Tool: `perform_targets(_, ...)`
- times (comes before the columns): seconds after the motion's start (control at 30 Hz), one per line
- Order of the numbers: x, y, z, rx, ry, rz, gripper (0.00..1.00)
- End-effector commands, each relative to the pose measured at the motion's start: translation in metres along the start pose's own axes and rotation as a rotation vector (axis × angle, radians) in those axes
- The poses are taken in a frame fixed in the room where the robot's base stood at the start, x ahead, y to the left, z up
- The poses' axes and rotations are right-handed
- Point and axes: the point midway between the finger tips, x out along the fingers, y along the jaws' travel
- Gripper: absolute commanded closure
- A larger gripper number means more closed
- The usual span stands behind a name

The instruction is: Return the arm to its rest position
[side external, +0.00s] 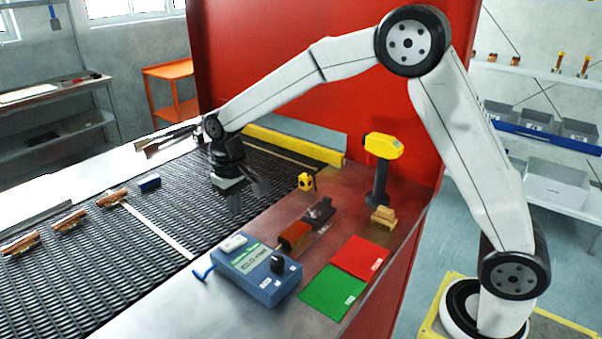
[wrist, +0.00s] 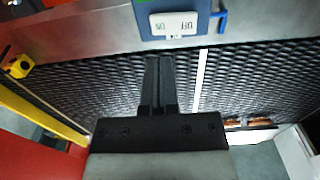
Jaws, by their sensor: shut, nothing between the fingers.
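My gripper (side external: 235,212) hangs from the outstretched arm, pointing down over the black mesh belt (side external: 130,260), near the metal table's edge. In the wrist view my gripper (wrist: 158,60) has its two dark fingers together, with nothing between them. The belt (wrist: 255,75) lies behind the fingers. I cannot tell the exact height of the fingertips above it.
A blue instrument (side external: 258,275) stands on the table, with red (side external: 360,258) and green (side external: 333,291) mats beside it. A yellow-headed scanner (side external: 383,147) stands upright behind. Copper-coloured parts (side external: 70,222) and a blue block (side external: 149,184) lie on the belt. A red panel (side external: 290,95) rises behind.

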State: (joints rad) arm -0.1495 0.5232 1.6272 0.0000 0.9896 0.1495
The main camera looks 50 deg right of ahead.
Motion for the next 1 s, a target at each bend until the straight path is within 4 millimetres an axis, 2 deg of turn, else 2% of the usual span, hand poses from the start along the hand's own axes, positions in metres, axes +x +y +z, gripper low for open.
perform_targets(0.17,0.001,0.006,0.010,0.001,0.013,-0.002,1.00)
perform_targets(0.37,0.006,0.021,0.037,0.002,0.049,-0.006,1.00)
perform_targets(0.7,0.021,0.050,0.106,0.003,0.132,-0.008,1.00)
perform_targets(1.0,0.037,0.067,0.171,0.001,0.202,-0.003,1.00)
